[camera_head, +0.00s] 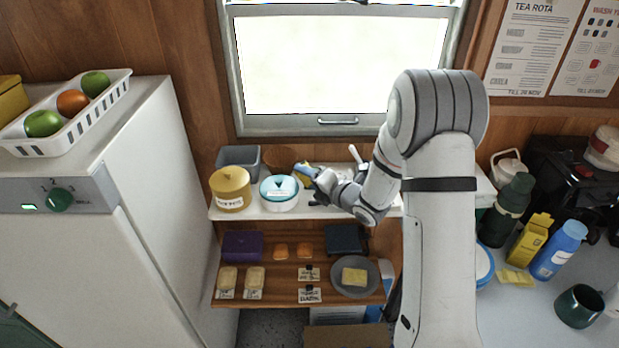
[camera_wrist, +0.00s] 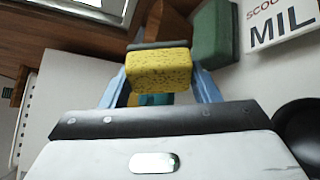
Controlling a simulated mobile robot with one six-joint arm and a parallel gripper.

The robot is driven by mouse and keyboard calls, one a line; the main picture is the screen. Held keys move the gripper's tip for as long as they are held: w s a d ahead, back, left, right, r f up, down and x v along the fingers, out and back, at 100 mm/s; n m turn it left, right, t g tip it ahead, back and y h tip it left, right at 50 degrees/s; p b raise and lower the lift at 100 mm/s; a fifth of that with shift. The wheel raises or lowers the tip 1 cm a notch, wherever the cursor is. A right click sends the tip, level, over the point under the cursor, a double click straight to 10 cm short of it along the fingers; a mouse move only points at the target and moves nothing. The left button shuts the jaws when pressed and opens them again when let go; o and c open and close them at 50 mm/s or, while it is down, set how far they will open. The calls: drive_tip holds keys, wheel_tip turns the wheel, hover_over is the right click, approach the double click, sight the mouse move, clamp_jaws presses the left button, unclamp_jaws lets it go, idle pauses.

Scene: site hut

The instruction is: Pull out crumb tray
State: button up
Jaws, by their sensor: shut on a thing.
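My gripper (camera_head: 304,171) is above the white upper shelf (camera_head: 325,211) below the window. In the wrist view, its blue fingers (camera_wrist: 158,88) are shut on a yellow sponge (camera_wrist: 158,66) with a dark layer along its top edge. The sponge is small and partly hidden by the gripper in the head view. I cannot make out a crumb tray in either view. A black appliance (camera_head: 562,172) stands at the right, partly cut off by the frame; no tray shows on it.
A grey plate (camera_head: 354,291) with a yellow slice is on the wooden shelf below. A green block (camera_wrist: 213,32) is close behind the sponge.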

drive_tip(key=shift+s+f, duration=0.15)
drive_tip(key=shift+f, duration=0.1)
drive_tip(key=shift+f+b, duration=0.3)
drive_tip(key=shift+b, duration=0.1)
drive_tip(key=o, duration=0.7)
drive_tip(key=shift+c, duration=0.2)
drive_tip(key=o, duration=0.3)
drive_tip(key=shift+r, duration=0.1)
